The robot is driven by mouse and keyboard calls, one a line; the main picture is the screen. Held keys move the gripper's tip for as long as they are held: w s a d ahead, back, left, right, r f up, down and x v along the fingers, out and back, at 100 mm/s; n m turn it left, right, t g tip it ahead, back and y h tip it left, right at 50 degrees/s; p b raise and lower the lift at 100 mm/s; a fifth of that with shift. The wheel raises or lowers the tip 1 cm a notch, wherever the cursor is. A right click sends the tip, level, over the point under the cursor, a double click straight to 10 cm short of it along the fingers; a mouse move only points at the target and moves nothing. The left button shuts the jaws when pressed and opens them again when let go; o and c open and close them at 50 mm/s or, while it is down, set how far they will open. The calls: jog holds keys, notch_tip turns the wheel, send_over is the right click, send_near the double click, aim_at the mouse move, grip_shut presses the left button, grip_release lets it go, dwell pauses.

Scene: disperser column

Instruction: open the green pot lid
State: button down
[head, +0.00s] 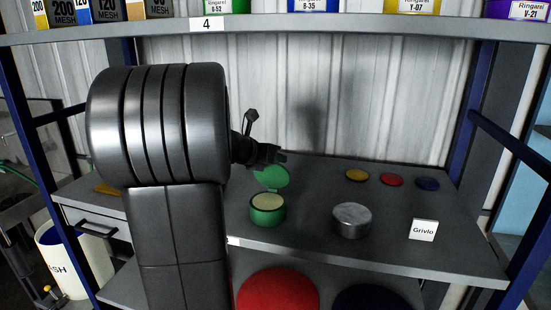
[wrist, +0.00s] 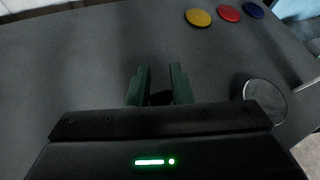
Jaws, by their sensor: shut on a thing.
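The green pot (head: 267,214) stands on the grey shelf in the head view, with pale contents showing inside its rim. Its green lid (head: 272,178) is tilted up above the pot's back edge, so the pot stands open. My gripper (head: 272,157) is at the top edge of the lid and is shut on it. In the wrist view the two dark green fingers of my gripper (wrist: 160,84) point away over the grey surface. The pot and the lid cannot be made out there, and the grip itself is mostly hidden.
A round metal tin (head: 352,220) stands right of the pot, with a white "Grivlo" card (head: 423,230) beyond it. Yellow (head: 356,175), red (head: 392,180) and blue (head: 427,184) discs lie behind. An upper shelf (head: 330,28) with containers runs overhead.

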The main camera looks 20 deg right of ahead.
jog(key=shift+a+f, duration=0.1)
jog(key=shift+f, duration=0.65)
jog(key=c, duration=1.6)
grip_release()
jog(key=shift+o, duration=1.3)
jog(key=shift+w+r, duration=0.1)
jog(key=shift+w, duration=0.05)
jog(key=shift+a, duration=0.1)
jog(key=r+p, duration=0.1)
jog(key=a+r, duration=0.1)
jog(key=shift+a+r+p, duration=0.15)
jog(key=shift+r+p, duration=0.15)
jog(key=shift+p, duration=0.1)
jog(key=s+a+r, duration=0.1)
jog(key=a+r, duration=0.6)
jog(key=r, duration=0.4)
jog(key=shift+s, duration=0.2)
